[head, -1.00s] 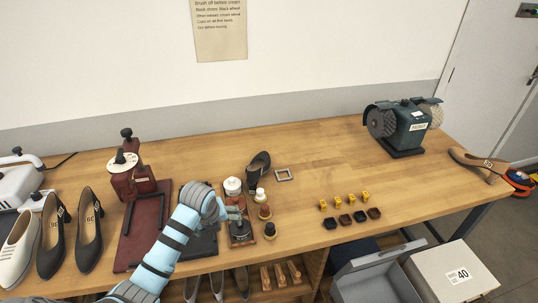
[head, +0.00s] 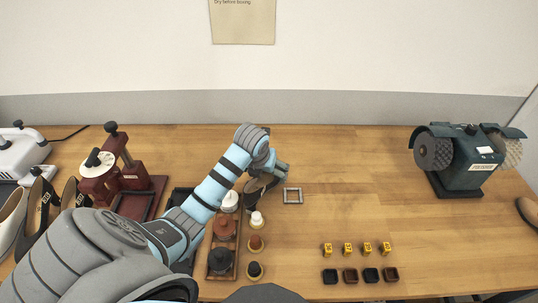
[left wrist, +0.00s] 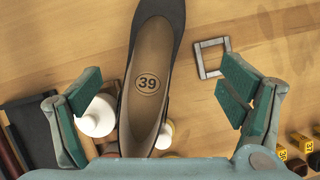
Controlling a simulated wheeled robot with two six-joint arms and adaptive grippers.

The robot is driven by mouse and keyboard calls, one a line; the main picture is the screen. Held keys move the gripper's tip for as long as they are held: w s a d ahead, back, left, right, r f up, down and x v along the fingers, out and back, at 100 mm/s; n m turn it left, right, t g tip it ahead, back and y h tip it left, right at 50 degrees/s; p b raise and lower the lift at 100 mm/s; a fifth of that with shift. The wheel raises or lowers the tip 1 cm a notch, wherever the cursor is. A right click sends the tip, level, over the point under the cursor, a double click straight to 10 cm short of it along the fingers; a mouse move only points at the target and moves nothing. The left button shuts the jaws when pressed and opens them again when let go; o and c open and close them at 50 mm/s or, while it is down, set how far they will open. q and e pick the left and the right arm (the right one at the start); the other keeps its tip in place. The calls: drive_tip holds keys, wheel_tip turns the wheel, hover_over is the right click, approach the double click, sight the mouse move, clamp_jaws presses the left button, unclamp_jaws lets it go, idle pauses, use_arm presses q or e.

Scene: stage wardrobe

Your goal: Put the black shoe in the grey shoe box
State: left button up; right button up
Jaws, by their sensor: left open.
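The black shoe (head: 256,194) stands on the workbench behind the row of polish jars, partly hidden by my left gripper (head: 277,170) in the head view. In the left wrist view the shoe (left wrist: 152,60) shows from above, with a tan insole marked 39. My left gripper (left wrist: 160,108) is open, its green fingers on either side of the shoe with clear gaps. The grey shoe box is outside both present views. My right gripper is not in view.
A wooden tray of polish jars (head: 223,246) is close by the shoe. A small square metal frame (head: 292,196) lies to its right. Yellow number blocks (head: 347,249) and a bench grinder (head: 462,160) are farther right. The bench's middle right is clear.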

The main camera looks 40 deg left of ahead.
sight(268, 179)
use_arm(q)
drive_tip(key=x, duration=0.3)
drive_tip(key=shift+s+a+f, duration=0.15)
drive_tip(key=shift+a+f, duration=0.1)
drive_tip(key=shift+f, duration=0.15)
drive_tip(key=w+f, duration=0.1)
drive_tip(key=w+f+b, duration=0.1)
drive_tip(key=w+f, duration=0.1)
drive_tip(key=w+a+f, duration=0.1)
drive_tip(key=f, duration=0.1)
drive_tip(key=shift+w+f+b, duration=0.15)
drive_tip(key=shift+f+b, duration=0.1)
drive_tip(key=shift+b, duration=0.05)
drive_tip(key=shift+a+f, duration=0.1)
drive_tip(key=shift+f, duration=0.15)
drive_tip(key=shift+s+r, duration=0.2)
drive_tip(key=shift+s, duration=0.1)
drive_tip(key=shift+a, duration=0.1)
drive_tip(key=shift+c, duration=1.2)
drive_tip(key=shift+w, duration=0.15)
drive_tip(key=c, duration=1.3)
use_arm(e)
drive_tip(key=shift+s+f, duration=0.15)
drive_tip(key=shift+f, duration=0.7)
